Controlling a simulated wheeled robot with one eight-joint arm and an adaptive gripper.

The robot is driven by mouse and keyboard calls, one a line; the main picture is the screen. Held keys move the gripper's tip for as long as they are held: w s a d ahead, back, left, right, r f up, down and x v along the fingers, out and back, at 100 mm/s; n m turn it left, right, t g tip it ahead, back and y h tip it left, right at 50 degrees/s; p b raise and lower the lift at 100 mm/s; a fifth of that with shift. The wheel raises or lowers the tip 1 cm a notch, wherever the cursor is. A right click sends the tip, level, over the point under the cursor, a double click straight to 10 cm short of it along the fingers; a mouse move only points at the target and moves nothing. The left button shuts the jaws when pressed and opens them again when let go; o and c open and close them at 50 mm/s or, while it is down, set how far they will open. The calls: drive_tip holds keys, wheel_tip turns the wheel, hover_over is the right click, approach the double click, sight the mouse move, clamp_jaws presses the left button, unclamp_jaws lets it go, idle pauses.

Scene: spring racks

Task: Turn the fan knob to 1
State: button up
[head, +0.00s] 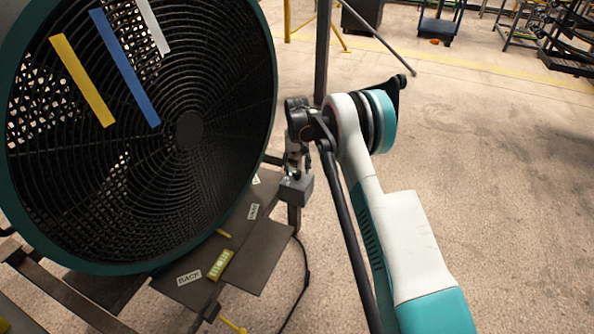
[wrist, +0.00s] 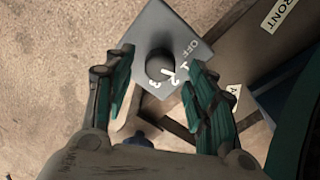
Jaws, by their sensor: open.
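The fan control is a grey box (head: 296,189) at the right edge of the fan's stand in the head view. In the wrist view its grey face (wrist: 150,28) carries a dark round knob (wrist: 160,64) and the marks OFF, 1, 2 and 3. A white pointer line on the knob points to the lower right, near the 2; its exact setting is hard to tell. My gripper (wrist: 164,62) is open, with one green finger on each side of the knob in the picture. No contact with the knob shows. In the head view my gripper (head: 293,165) is just above the box.
A large fan (head: 189,131) with colored strips fills the left of the head view. Its dark stand (head: 252,258) has labels such as BACK and FRONT. A thin post (head: 323,50) rises behind my gripper. The floor to the right is mostly clear.

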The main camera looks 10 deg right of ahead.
wheel_tip(320, 180, up, 10)
drive_tip(key=shift+f, duration=0.15)
idle(0.5)
wheel_tip(320, 180, up, 15)
drive_tip(key=t, duration=0.2)
hover_over(297, 172)
drive_tip(key=s, duration=0.8)
drive_tip(key=s+r+t, duration=0.2)
drive_tip(key=s+r, duration=0.7)
drive_tip(key=s, duration=0.4)
drive_tip(key=s+f+n+t, duration=0.1)
drive_tip(key=s+f+t, duration=0.2)
drive_tip(key=s, duration=2.3)
drive_tip(key=shift+d+n, duration=0.15)
drive_tip(key=shift+n, duration=0.15)
